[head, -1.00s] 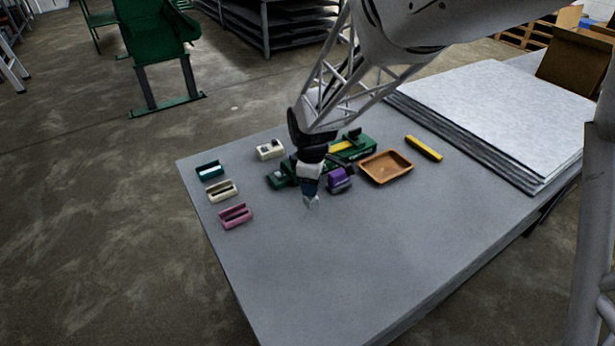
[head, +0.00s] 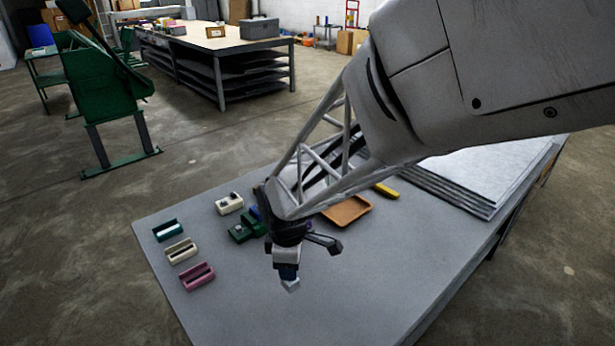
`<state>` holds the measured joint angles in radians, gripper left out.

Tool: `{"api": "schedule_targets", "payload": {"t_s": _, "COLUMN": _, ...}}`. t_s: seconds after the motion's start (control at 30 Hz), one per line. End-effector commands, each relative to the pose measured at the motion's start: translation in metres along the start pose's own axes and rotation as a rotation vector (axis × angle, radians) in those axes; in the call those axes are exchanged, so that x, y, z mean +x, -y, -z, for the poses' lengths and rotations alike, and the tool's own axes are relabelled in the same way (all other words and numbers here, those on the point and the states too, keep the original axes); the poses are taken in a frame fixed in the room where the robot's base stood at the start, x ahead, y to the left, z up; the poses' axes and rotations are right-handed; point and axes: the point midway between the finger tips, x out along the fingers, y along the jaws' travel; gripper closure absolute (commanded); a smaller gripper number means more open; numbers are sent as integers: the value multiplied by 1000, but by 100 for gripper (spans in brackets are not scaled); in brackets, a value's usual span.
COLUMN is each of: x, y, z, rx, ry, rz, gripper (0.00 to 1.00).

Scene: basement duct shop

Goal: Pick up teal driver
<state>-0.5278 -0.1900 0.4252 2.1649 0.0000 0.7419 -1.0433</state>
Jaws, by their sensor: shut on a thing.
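My gripper (head: 289,270) is over the middle of the grey table, toward its near side. It points down and is shut on a small dark-blue thing with a pale tip (head: 290,284). The thing is mostly hidden in the jaws, and I cannot tell for sure that it is the teal driver. Its tip seems to be above the tabletop, but the height is hard to judge. A teal holder (head: 168,230) with a pale strip inside is at the table's left edge. No other driver shows clearly on the table.
Cream (head: 181,251) and pink (head: 197,276) holders line the left edge. A white block (head: 229,203), green parts (head: 241,232) and an orange-brown tray (head: 349,210) are behind my gripper. A yellow piece (head: 386,190) and stacked sheets (head: 480,175) lie farther right. The near tabletop is clear.

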Motion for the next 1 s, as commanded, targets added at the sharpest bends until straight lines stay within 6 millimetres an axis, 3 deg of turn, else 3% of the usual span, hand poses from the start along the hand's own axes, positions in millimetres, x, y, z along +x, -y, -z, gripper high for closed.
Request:
{"api": "schedule_targets", "payload": {"t_s": 0.57, "x": 0, "y": 1, "z": 0, "rx": 0, "ry": 0, "rz": 0, "gripper": 89}}
{"api": "schedule_targets", "payload": {"t_s": 0.6, "x": 0, "y": 1, "z": 0, "rx": 0, "ry": 0, "rz": -1, "gripper": 63}}
{"api": "schedule_targets", "payload": {"t_s": 0.77, "x": 0, "y": 1, "z": 0, "rx": 0, "ry": 0, "rz": -1, "gripper": 86}}
{"api": "schedule_targets", "payload": {"t_s": 1.0, "x": -3, "y": -6, "z": 3, "rx": 0, "ry": 0, "rz": -1, "gripper": 86}}
